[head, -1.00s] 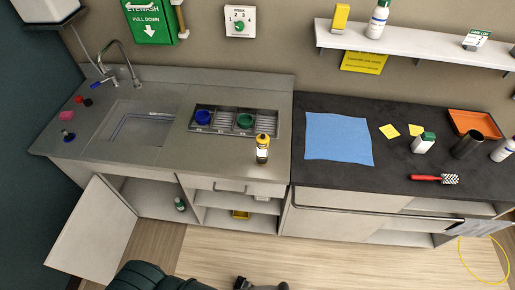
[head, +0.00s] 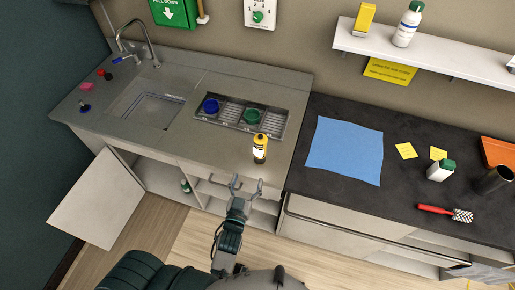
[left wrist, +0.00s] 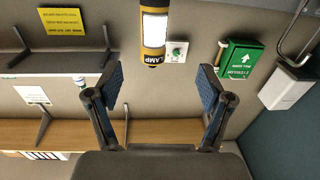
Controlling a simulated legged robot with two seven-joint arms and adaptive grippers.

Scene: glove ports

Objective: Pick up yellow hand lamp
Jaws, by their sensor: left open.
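The yellow hand lamp (head: 260,148), with a black band and a pale lit panel, stands upright on the steel counter near its front edge. In the left wrist view the lamp (left wrist: 154,35) appears upside down, beyond the fingertips and roughly centred between them. My left gripper (head: 247,184) is open and empty, in front of the counter edge and just short of the lamp. Its two spread fingers also show in the left wrist view (left wrist: 162,85), not touching the lamp. My right gripper is not in view.
Behind the lamp is a recessed rack (head: 231,128) with a blue and a green cup. A sink (head: 150,108) lies left. A blue cloth (head: 344,150) lies on the dark counter (head: 318,191) right. An open cabinet door (head: 98,200) juts out at lower left.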

